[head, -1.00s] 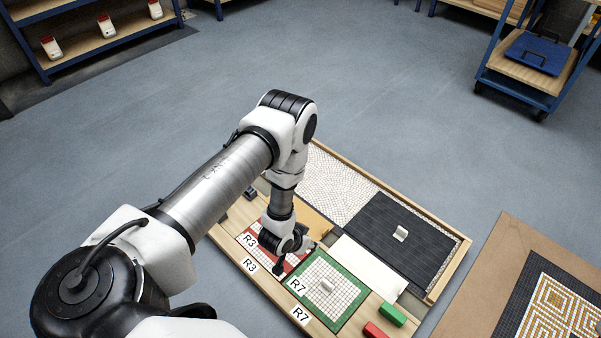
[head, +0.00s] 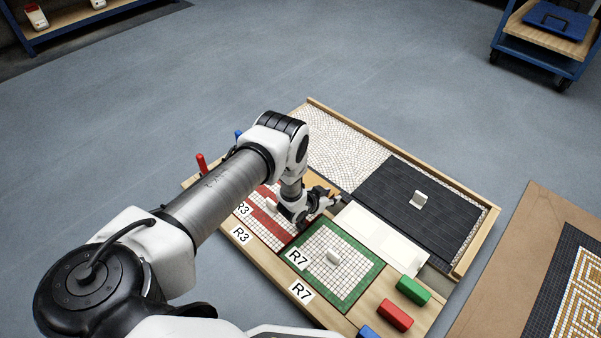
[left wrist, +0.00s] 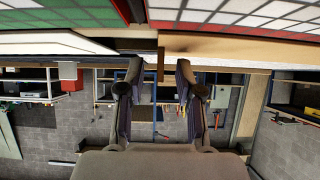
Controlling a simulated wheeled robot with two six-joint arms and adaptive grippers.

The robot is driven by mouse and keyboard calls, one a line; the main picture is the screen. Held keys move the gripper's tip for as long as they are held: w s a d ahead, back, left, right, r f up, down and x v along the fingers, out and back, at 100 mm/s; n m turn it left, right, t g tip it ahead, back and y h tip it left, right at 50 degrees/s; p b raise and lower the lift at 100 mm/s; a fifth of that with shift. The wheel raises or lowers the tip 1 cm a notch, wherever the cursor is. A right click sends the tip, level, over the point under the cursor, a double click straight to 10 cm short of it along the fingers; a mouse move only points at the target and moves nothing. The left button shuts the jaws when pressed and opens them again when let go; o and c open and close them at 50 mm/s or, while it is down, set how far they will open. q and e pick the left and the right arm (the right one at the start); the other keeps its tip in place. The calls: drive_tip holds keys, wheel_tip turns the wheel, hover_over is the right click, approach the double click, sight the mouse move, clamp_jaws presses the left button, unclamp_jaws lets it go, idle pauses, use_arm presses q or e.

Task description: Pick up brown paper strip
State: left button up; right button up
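The brown paper strip (head: 316,182) lies on the wooden board behind the R3 panel, partly hidden by my left wrist and gripper. In the left wrist view the two fingers (left wrist: 156,78) are apart. A tan-brown flat edge (left wrist: 225,47), likely the strip, runs just beyond the fingertips, with a small brown piece hanging between them. I cannot tell whether the fingers touch it. My right gripper is not in view.
The red R3 panel (head: 262,232) and green R7 panel (head: 362,297) lie in front, a white handle on each. White sheets (head: 385,240) lie right of the gripper, before a dark panel (head: 440,215). Green (head: 413,290) and red (head: 394,315) blocks sit at the near right.

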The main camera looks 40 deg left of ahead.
use_arm(q)
drive_tip(key=shift+w+f, duration=0.25)
drive_tip(key=shift+r, duration=0.15)
clamp_jaws()
wheel_tip(320, 180, up, 20)
drive_tip(key=p, duration=1.4)
idle(1.1)
